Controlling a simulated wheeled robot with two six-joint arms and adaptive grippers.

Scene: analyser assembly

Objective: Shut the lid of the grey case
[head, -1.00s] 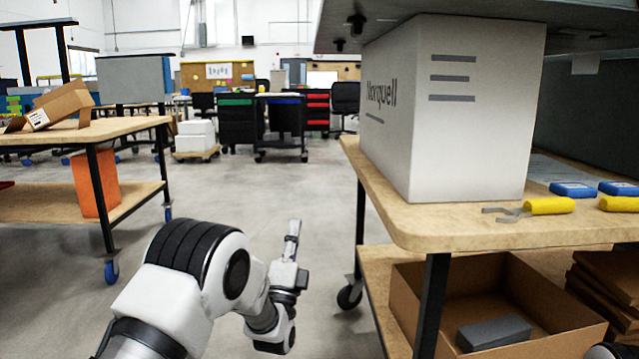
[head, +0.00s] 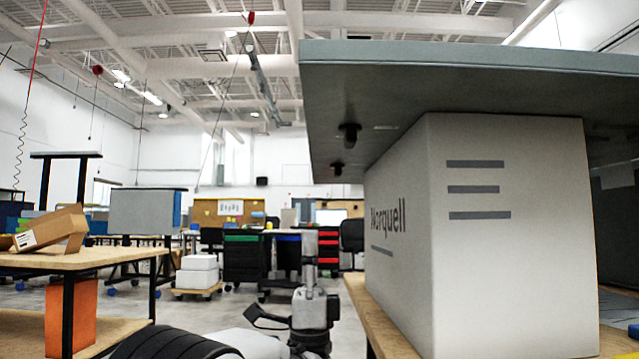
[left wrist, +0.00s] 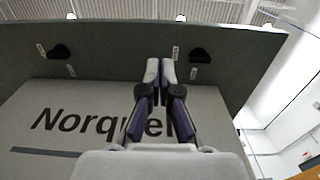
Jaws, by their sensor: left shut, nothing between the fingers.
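A broad grey slab (head: 460,62) lies level across the top of a pale box (head: 515,240) marked "Norquell" and overhangs it. Its underside carries black foot-like knobs. It looks like the grey case's underside or a panel of it; I cannot tell where a lid is, nor how far it stands open. My left gripper (head: 309,262) points upward, left of the box and below the slab's overhang. In the left wrist view its fingers (left wrist: 160,68) are together and empty, with the slab (left wrist: 110,50) and the box's lettering behind them. My right gripper is out of view.
The box stands on a wooden bench (head: 385,325) at the right. Another wooden table (head: 95,256) with an open carton (head: 52,230) is at the left. Open floor lies between them, with drawer carts (head: 243,258) farther back.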

